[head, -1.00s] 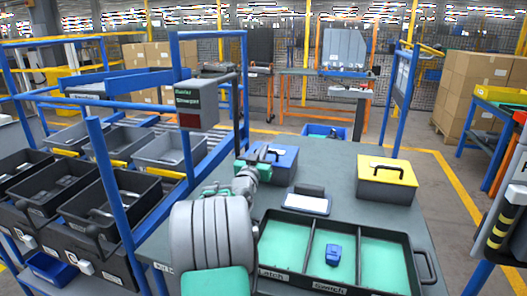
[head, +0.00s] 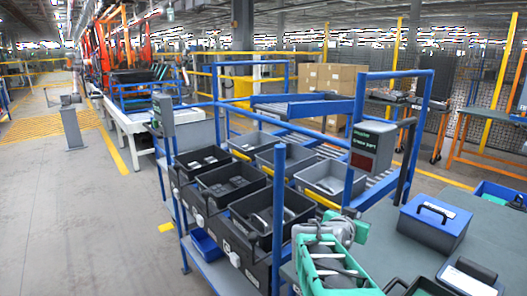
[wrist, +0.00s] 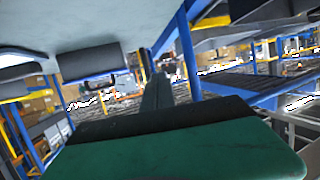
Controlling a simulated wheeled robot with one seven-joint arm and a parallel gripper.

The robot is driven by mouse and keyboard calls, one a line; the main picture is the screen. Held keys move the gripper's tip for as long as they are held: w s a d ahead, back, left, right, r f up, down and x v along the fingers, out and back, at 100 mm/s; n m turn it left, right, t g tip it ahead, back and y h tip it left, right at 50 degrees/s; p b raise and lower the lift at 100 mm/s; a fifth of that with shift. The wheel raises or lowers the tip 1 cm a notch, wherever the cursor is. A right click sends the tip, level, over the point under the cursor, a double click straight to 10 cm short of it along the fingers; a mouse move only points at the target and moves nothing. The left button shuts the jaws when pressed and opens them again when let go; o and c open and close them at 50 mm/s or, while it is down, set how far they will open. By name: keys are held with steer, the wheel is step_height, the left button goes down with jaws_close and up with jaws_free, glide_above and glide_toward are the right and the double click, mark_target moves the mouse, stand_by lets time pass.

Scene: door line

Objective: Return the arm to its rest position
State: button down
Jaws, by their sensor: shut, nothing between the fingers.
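My arm (head: 330,265), with green and grey shells, shows at the bottom centre of the head view, beside the black bins. Its fingers cannot be made out there. In the wrist view my gripper (wrist: 157,92) is a narrow dark shape beyond a broad green part of my own arm. Its fingers are together with nothing seen between them. It points out over open space, apart from any object.
Black bins (head: 268,215) stand on a blue-framed rack left of my arm. A grey sign box (head: 372,147) and blue posts rise close by. A blue toolbox (head: 433,222) stands on the grey table (head: 385,222) at right. Open floor (head: 80,220) lies at far left.

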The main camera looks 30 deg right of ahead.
steer(key=w+a+n+y+p, duration=0.2)
steer(key=a+n+y+p, duration=0.5)
steer(key=a, duration=1.7)
steer(key=s+a+n+g+y+p, duration=0.1)
steer(key=s+a+n+y, duration=0.2)
steer(key=s+a, duration=0.2)
steer(key=s+a+f+n+g+y+p, duration=0.1)
steer(key=s+a, duration=0.4)
steer(key=a, duration=0.6)
steer(key=shift+s+a+n+g+y, duration=0.25)
steer(key=shift+a+n+g+y, duration=0.15)
steer(key=shift+n+g+y, duration=0.45)
steer(key=shift+f, duration=0.1)
